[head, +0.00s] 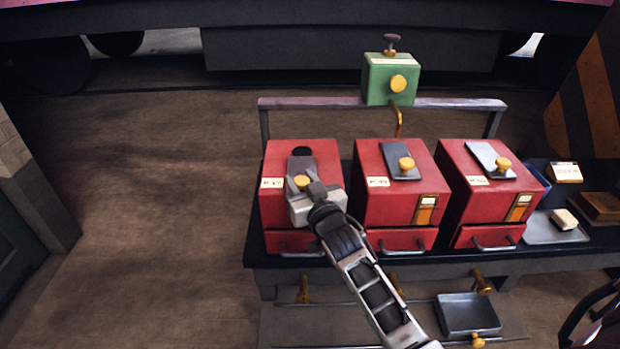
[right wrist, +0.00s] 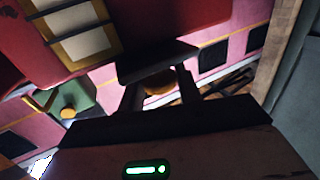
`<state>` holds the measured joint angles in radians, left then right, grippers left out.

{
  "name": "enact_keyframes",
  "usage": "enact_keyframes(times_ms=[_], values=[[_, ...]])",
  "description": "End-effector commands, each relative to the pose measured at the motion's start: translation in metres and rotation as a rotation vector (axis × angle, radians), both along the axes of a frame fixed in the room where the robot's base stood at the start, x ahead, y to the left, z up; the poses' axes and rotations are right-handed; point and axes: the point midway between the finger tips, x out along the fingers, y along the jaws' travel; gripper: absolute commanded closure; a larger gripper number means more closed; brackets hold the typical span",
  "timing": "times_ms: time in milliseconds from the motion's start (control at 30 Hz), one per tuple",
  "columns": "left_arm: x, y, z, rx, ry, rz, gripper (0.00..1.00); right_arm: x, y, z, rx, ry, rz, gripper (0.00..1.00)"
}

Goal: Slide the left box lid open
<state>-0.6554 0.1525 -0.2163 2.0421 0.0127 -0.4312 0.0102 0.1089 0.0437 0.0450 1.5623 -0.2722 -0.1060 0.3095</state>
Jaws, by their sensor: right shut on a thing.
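The left red box (head: 273,212) stands on the dark bench. Its grey lid (head: 301,165) lies on top, with a dark round opening (head: 302,151) bare beyond its far end. My right gripper (head: 303,184) is over the top of this box, shut on the brass lid knob (head: 302,181). In the right wrist view, the knob (right wrist: 158,84) sits between my two fingers, with the dark lid plate (right wrist: 155,60) beside it. My gripper and arm hide the front part of the lid. My left gripper is not in view.
The middle red box (head: 375,208) and right red box (head: 465,210) stand close by, each with a knobbed lid. A green box (head: 391,80) sits on the rail behind. A tray (head: 555,230) lies at the right. Floor on the left is clear.

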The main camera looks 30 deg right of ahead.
Motion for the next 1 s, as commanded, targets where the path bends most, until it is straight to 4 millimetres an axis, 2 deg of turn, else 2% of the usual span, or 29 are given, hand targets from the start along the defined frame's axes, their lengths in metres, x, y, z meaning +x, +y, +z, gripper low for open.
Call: enact_keyframes(times_ms=[33,67,100,133,433,567,667,1000], values=[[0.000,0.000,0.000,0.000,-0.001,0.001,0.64,-0.001,0.003,-0.003,-0.002,0.005,0.004,1.00],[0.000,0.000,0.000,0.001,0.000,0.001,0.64,-0.001,0.003,-0.003,-0.002,0.005,0.004,0.63],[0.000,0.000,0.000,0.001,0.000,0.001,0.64,-0.001,0.003,-0.003,-0.002,0.005,0.004,0.52],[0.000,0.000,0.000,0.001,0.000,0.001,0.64,-0.001,0.002,-0.003,-0.002,0.005,0.004,0.47],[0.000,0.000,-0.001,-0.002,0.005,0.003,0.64,-0.002,0.000,-0.002,-0.001,0.003,0.001,0.47],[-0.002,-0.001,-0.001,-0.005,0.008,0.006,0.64,-0.013,0.001,-0.003,-0.001,0.004,0.001,0.47],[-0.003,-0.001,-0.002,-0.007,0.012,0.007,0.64,-0.031,0.003,-0.002,0.000,0.004,0.001,0.47],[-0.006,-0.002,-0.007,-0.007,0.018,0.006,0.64,-0.113,0.009,-0.003,0.001,0.006,0.001,0.47]])
